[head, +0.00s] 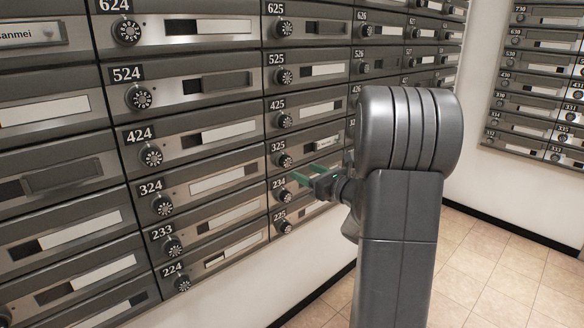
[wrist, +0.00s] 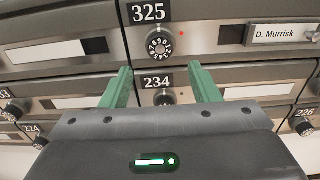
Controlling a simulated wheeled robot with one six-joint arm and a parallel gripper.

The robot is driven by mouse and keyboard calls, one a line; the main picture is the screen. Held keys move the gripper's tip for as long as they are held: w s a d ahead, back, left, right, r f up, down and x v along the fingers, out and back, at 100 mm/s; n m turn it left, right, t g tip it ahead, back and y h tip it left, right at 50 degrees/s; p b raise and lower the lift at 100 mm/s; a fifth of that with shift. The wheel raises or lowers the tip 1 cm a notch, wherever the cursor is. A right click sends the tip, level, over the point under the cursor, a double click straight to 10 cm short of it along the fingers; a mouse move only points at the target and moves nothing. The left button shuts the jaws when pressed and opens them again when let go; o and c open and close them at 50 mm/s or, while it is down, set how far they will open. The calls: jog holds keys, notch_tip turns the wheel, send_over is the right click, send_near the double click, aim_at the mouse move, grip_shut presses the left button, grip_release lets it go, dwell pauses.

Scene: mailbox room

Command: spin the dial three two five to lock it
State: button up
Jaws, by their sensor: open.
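The dial of box 325 (wrist: 160,44) is a round black knob with white numbers, under the 325 plate (wrist: 149,13) in the wrist view. A small red light (wrist: 182,33) shows to its right. The dial also shows in the head view (head: 284,160), on the 325 door. My gripper (wrist: 162,85) is open, with two green fingers spread apart and nothing between them. In the wrist view the fingertips appear below the dial, on either side of the 234 plate (wrist: 157,82). In the head view my gripper (head: 290,180) is in front of the lower boxes.
Several rows of grey mailboxes cover the wall, each with a dial. The 234 dial (wrist: 165,98) is just below, partly hidden by my gripper. Tiled floor (head: 490,265) is open at right.

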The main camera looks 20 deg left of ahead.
aim_at(288, 163)
jog(key=x, duration=0.7)
jog(key=c, duration=1)
